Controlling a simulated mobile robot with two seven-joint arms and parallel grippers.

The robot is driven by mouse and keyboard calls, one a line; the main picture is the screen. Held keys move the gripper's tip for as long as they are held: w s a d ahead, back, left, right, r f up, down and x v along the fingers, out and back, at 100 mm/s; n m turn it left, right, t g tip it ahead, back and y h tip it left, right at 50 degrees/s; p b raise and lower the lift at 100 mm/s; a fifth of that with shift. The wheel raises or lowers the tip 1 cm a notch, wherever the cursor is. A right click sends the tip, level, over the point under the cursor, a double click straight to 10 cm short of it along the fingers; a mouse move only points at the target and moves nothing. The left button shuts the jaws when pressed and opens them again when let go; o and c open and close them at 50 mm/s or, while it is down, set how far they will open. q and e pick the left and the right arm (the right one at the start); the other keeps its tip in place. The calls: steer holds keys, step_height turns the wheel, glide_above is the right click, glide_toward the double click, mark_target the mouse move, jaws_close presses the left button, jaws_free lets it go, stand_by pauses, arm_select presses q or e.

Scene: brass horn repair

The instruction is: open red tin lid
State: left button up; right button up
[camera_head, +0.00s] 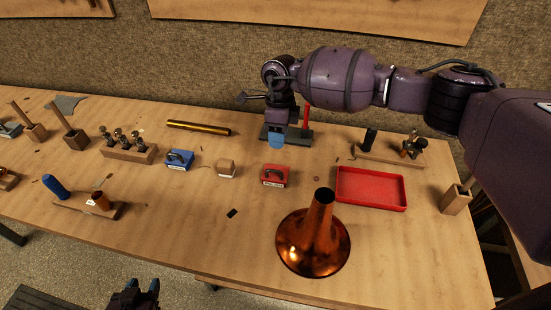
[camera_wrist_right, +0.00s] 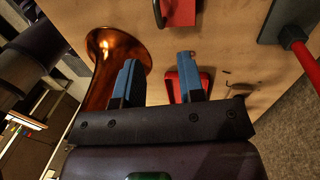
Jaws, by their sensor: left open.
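The red tin (camera_head: 274,176) stands on the bench near the middle, with a dark handle on top and a pale label on its front. Its lid appears to be on. The tin also shows at the top of the right wrist view (camera_wrist_right: 181,13). My right gripper (camera_head: 277,141) is above the back of the bench, behind the tin and apart from it. In the right wrist view its blue fingers (camera_wrist_right: 158,78) are spread with nothing between them. My left gripper (camera_head: 138,292) is open at the bottom edge, in front of the bench and away from the tin.
A copper bell (camera_head: 313,245) is in front and right, a red tray (camera_head: 371,188) to the right. A red post on a dark base (camera_head: 305,117) is close to my right gripper.

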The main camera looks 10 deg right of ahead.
steer(key=f, duration=0.3)
steer(key=s+f, duration=0.1)
steer(key=f, duration=0.2)
steer(key=s+f, duration=0.1)
steer(key=f, duration=0.2)
steer(key=shift+a+f, duration=0.25)
steer(key=shift+a, duration=0.05)
jaws_close()
